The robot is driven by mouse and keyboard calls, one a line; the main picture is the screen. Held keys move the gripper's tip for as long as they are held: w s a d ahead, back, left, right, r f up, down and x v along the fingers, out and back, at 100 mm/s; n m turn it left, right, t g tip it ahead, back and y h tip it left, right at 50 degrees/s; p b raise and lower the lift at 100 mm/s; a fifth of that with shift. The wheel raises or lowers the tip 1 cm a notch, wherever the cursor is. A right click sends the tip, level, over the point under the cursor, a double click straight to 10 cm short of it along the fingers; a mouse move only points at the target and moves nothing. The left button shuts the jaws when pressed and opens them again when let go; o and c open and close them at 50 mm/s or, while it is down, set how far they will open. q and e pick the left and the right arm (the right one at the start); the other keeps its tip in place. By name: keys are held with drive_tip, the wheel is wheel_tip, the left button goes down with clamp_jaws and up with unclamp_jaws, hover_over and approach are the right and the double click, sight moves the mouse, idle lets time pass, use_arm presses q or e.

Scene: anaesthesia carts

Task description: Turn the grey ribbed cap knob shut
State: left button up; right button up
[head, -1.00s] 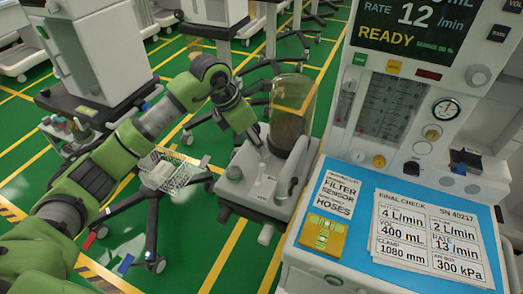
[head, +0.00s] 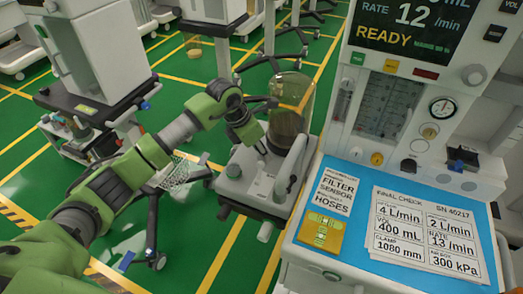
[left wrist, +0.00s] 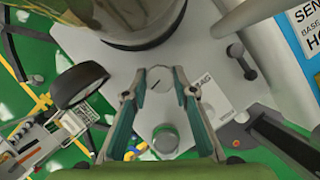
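A grey round cap knob (left wrist: 159,80) with a dark line on its top sits on a pale housing (left wrist: 98,50) below a glass canister (left wrist: 120,22). Its ribs are too small to make out. My left gripper (left wrist: 159,84) is open, with one finger on each side of the knob; I cannot tell whether they touch it. In the head view my left gripper (head: 262,146) is low over the housing (head: 250,198), in front of the canister (head: 287,118), and hides the knob. My right gripper is out of view.
A second, green-banded grey knob (left wrist: 165,138) stands nearer my wrist; it also shows in the head view (head: 234,172).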

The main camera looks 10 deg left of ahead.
use_arm(q)
drive_tip(key=shift+f+m+b, duration=0.15)
drive_tip(key=shift+m+b, duration=0.15)
drive_tip(key=shift+b, duration=0.15)
drive_tip(key=shift+w+m+b, duration=0.1)
drive_tip(key=shift+m+b, duration=0.3)
drive_tip(key=shift+b, duration=0.05)
drive_tip(key=shift+g, duration=0.3)
drive_tip(key=o, duration=1.1)
drive_tip(key=shift+r, duration=0.2)
drive_tip(key=shift+a+r, duration=0.1)
drive_tip(key=v, duration=1.1)
drive_tip(key=shift+a+r, duration=0.2)
drive_tip(key=shift+r, duration=0.15)
